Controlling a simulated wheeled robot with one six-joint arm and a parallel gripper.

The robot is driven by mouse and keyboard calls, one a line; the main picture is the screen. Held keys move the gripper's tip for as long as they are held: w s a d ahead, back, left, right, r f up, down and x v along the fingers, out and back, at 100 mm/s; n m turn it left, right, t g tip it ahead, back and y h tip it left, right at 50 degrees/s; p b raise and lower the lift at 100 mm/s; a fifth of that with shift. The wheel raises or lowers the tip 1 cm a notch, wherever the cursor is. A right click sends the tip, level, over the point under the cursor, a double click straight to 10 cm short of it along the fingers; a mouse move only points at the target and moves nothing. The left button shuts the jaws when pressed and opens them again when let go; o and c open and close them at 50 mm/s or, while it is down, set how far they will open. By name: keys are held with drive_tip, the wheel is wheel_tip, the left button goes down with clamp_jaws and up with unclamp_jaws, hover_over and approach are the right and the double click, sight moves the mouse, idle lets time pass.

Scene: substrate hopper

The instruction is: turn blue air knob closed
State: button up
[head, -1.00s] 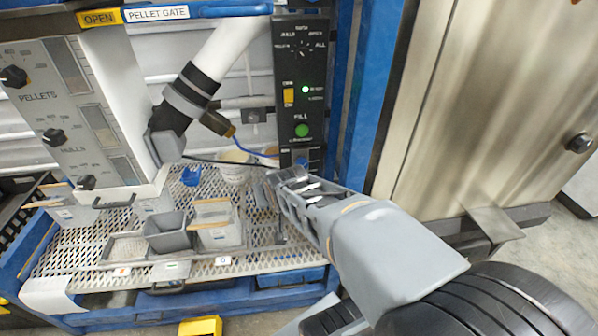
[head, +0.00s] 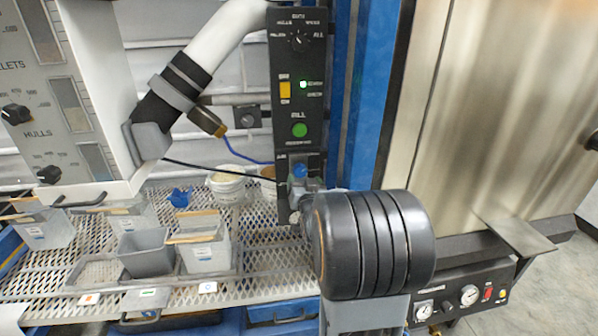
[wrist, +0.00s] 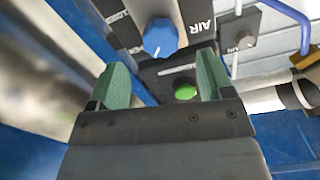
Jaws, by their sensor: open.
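The blue air knob (head: 299,171) sits at the lower end of the black control panel (head: 299,80), partly hidden by my arm in the head view. In the wrist view, the blue knob (wrist: 160,38) is mounted on a dark plate marked AIR, with a white pointer line toward its lower left. My gripper (wrist: 162,72) is open, its two green fingers apart and nothing between them. The knob shows beyond the fingertips, roughly centred between them; I see no contact. In the head view my gripper (head: 301,190) is close to the knob, mostly hidden by my arm.
A green button (head: 299,130) and a selector dial (head: 298,40) are higher on the panel. A blue post (head: 362,100) and steel door (head: 480,100) stand right. A mesh shelf (head: 265,260) with grey bins (head: 143,250) and white tubs (head: 226,186) lies left.

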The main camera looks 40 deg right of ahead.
sight(301, 173)
drive_tip(key=x, duration=0.8)
drive_tip(key=shift+w, duration=0.15)
drive_tip(key=shift+c, duration=0.4)
drive_tip(key=c, duration=0.9)
drive_tip(key=shift+o, duration=0.2)
